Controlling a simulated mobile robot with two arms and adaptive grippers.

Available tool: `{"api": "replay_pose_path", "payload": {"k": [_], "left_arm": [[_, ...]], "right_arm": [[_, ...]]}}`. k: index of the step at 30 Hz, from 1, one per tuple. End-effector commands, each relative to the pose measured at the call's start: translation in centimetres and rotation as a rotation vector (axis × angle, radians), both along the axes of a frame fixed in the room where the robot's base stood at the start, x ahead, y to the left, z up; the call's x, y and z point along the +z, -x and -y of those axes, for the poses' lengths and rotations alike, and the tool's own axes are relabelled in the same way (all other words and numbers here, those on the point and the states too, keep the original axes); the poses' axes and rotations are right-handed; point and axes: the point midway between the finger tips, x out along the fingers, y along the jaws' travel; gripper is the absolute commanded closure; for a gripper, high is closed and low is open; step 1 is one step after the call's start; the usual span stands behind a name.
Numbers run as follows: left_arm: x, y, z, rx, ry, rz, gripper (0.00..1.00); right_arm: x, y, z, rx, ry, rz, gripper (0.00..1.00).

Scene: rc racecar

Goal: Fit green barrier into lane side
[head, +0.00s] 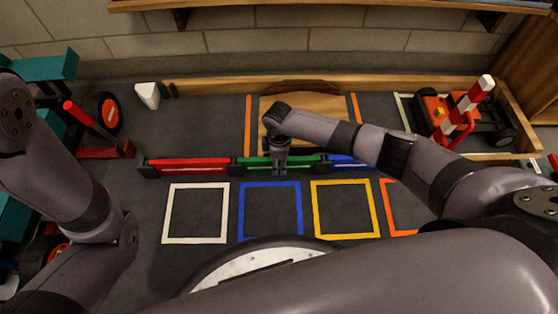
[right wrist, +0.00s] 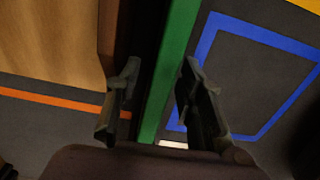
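The green barrier (head: 306,160) stands in line between the red barrier (head: 190,165) and the blue barrier (head: 345,161), with black posts at the joints. My right gripper (head: 280,164) points down over the middle of the green barrier. In the right wrist view, the green barrier (right wrist: 170,72) runs between the two fingers of that gripper (right wrist: 158,92). The fingers are apart, one on each side, with a visible gap. Whether the barrier is fully seated is hidden by the gripper and posts. My left arm is at the left, its gripper out of view.
White, blue, yellow and orange outlined squares (head: 271,183) lie in front of the barriers. Behind stands a wooden ramp (head: 325,108) between orange lines. A red vehicle (head: 436,108) is at right, teal and red parts (head: 105,152) at left. A wooden border (head: 215,84) runs along the back.

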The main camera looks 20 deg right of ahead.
Motion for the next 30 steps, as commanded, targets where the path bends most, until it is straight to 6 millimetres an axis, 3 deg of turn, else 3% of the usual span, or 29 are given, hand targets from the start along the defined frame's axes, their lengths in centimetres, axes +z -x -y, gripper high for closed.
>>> {"api": "replay_pose_path", "payload": {"k": [8,21,30], "left_arm": [[-0.1,-0.3,0.0,0.0,0.002,-0.007,0.6],[-0.1,-0.2,0.0,0.001,0.0,-0.005,0.6],[-0.1,-0.2,0.0,0.001,-0.001,-0.005,0.6]], "right_arm": [[0.6,-0.2,0.2,-0.002,0.001,0.004,0.62],[9.1,-0.1,0.0,0.0,0.0,0.004,0.62],[11.9,0.0,0.0,-0.001,0.0,0.0,0.62]]}}
